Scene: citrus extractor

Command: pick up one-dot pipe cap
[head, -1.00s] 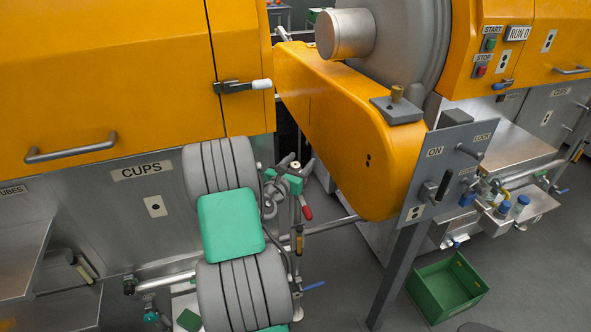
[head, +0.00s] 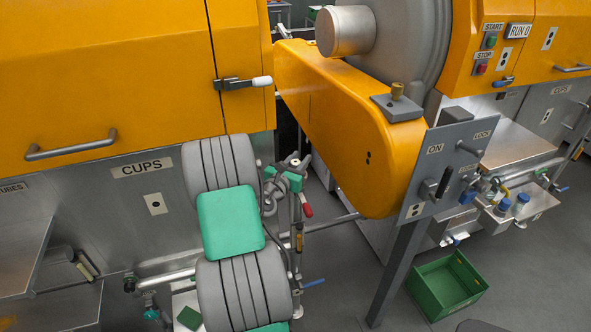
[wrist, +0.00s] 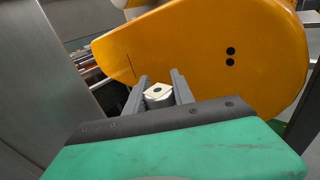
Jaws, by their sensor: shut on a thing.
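In the wrist view, the pipe cap (wrist: 158,91) is a small pale piece with one dark dot on its face. It sits between the two dark grey fingers of my gripper (wrist: 159,92), which are shut on it. The fingers point toward the orange housing (wrist: 215,60) with two black dots, which lies behind the cap. I cannot tell how large the gap to the housing is.
In the head view, pipes and valves (head: 285,185) stand close to the right of my arm. A grey ON/LOCK panel (head: 450,165) on a post stands further right. A green crate (head: 447,285) sits on the floor, with open floor around it. A steel CUPS cabinet (head: 110,220) is left.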

